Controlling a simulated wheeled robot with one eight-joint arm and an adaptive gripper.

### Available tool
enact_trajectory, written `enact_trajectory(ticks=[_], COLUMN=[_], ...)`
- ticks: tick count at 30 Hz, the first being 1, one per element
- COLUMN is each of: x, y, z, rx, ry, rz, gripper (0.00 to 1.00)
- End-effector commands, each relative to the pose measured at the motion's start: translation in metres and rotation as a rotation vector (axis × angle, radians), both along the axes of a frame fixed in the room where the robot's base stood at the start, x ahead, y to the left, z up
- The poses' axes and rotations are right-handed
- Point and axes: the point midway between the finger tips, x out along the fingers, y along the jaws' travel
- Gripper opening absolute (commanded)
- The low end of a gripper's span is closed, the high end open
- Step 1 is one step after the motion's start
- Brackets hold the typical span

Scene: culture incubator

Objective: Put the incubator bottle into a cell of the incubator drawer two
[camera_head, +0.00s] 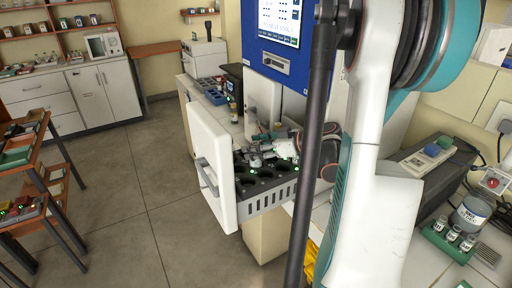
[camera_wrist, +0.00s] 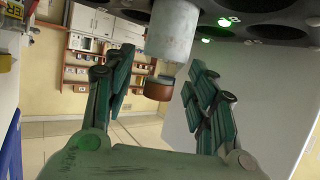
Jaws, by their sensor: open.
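The incubator drawer (camera_head: 272,199) is pulled out, with a white front panel and a dark top with round cells and green lights. Its underside-up image fills the top of the wrist view (camera_wrist: 262,30). The incubator bottle (camera_wrist: 172,35), pale with a brown cap, stands upright at the drawer. Its base is cut off by the frame edge, so I cannot tell how deep it sits in a cell. My gripper (camera_wrist: 158,75) is open, with one finger on each side of the bottle and visible gaps. In the head view my gripper (camera_head: 275,143) is small and partly hidden by my arm.
The blue and white incubator (camera_head: 268,65) rises behind the drawer. A green rack (camera_head: 447,241) with several small vials and a jar (camera_head: 472,214) stand at right. The floor left of the drawer is clear.

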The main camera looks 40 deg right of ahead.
Motion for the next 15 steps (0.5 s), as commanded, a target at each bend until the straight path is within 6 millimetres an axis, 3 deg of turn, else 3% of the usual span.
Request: enact_trajectory(ticks=[5, 15], x=[-0.017, -0.077], y=[-0.007, -0.029], z=[0.011, 0.037], rx=[0.0, 0.0], ry=[0.0, 0.0], rz=[-0.003, -0.004], gripper=[0.51, 0.51])
